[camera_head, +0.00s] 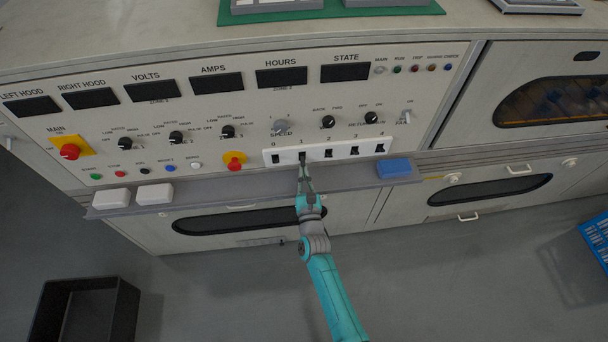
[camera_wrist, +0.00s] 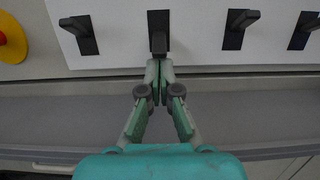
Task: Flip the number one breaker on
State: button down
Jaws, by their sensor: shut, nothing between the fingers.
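The white breaker strip (camera_head: 341,151) on the panel front carries a row of black levers under the numbers 0 to 4. The number one breaker (camera_head: 302,156) is second from the left; it also shows at the top middle of the wrist view (camera_wrist: 158,24). My gripper (camera_head: 303,166) is shut and empty, in front of that breaker. In the wrist view its fingertips (camera_wrist: 157,66) lie just under the lever's lower end; whether they touch it I cannot tell. The neighbouring levers (camera_wrist: 80,35) and (camera_wrist: 240,30) look tilted up, while this one looks lower.
A grey ledge (camera_head: 230,189) runs below the strip, with a blue block (camera_head: 394,168) at right and white blocks (camera_head: 154,194) at left. A red knob on yellow (camera_head: 235,162) is left of the strip. A dark bin (camera_head: 84,310) stands on the floor.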

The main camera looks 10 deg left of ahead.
aim_at(303, 160)
jog(key=shift+s+r+g, duration=0.25)
jog(key=shift+r+g, duration=0.05)
jog(key=shift+g, duration=0.5)
dwell(1.2)
jog(key=shift+s+d+r, duration=0.1)
jog(key=shift+s+r, duration=0.05)
jog(key=shift+r, duration=0.15)
jog(key=shift+s+d+r, duration=0.1)
jog(key=shift+s+r, duration=0.1)
jog(key=shift+r, duration=0.3)
jog(key=shift+s+r, duration=0.15)
jog(key=shift+r, duration=0.35)
